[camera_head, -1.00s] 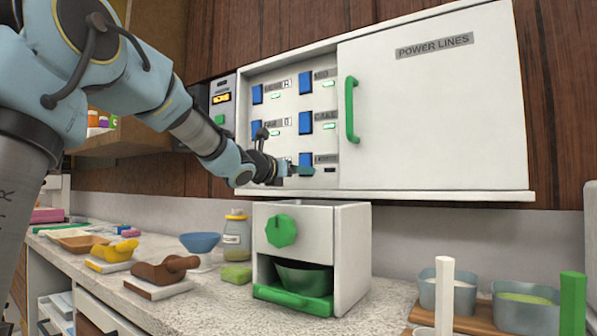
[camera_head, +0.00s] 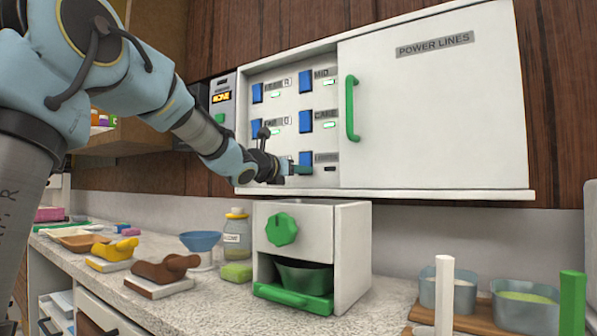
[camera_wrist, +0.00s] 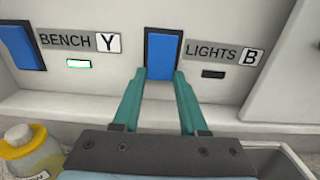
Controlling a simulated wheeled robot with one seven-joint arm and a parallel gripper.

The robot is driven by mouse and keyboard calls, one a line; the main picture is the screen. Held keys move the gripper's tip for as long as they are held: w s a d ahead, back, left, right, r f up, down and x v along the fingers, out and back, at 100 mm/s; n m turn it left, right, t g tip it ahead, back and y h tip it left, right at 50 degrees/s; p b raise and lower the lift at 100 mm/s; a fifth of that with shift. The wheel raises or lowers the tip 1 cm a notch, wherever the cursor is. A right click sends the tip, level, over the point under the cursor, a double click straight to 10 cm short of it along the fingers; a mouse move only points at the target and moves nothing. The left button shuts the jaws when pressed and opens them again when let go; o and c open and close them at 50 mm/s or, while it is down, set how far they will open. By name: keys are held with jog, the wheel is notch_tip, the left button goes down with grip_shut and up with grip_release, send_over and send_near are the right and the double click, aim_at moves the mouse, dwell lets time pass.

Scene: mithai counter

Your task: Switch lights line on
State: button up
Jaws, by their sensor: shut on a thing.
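The lights switch (camera_wrist: 162,52) is a blue rocker on the white panel, beside the label LIGHTS B (camera_wrist: 224,54). Its small indicator (camera_wrist: 213,74) is dark. In the head view the switch (camera_head: 305,158) is the lowest of the right column, partly hidden by my gripper. My gripper (camera_wrist: 160,76) has its teal fingers on either side of the switch's lower part, shut on it. The gripper also shows in the head view (camera_head: 301,169).
The bench switch (camera_wrist: 28,45) is to the left, its indicator (camera_wrist: 78,64) lit. Several other blue switches sit above with lit indicators. A white sliding door with a green handle (camera_head: 352,109) covers the panel's right. A white box with a green knob (camera_head: 281,230) stands below.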

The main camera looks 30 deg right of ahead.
jog(key=shift+f, duration=0.1)
grip_shut()
jog(key=b, duration=0.4)
jog(key=shift+d+f, duration=0.1)
jog(key=shift+f, duration=0.3)
jog(key=shift+h+b, duration=0.4)
jog(key=shift+b, duration=0.25)
jog(key=shift+t+b, duration=0.3)
jog(key=shift+b, duration=0.2)
jog(key=shift+r+b, duration=0.2)
jog(key=shift+b, duration=0.4)
jog(key=shift+r, duration=0.1)
jog(key=o, duration=1.1)
grip_release()
jog(key=shift+o, duration=0.2)
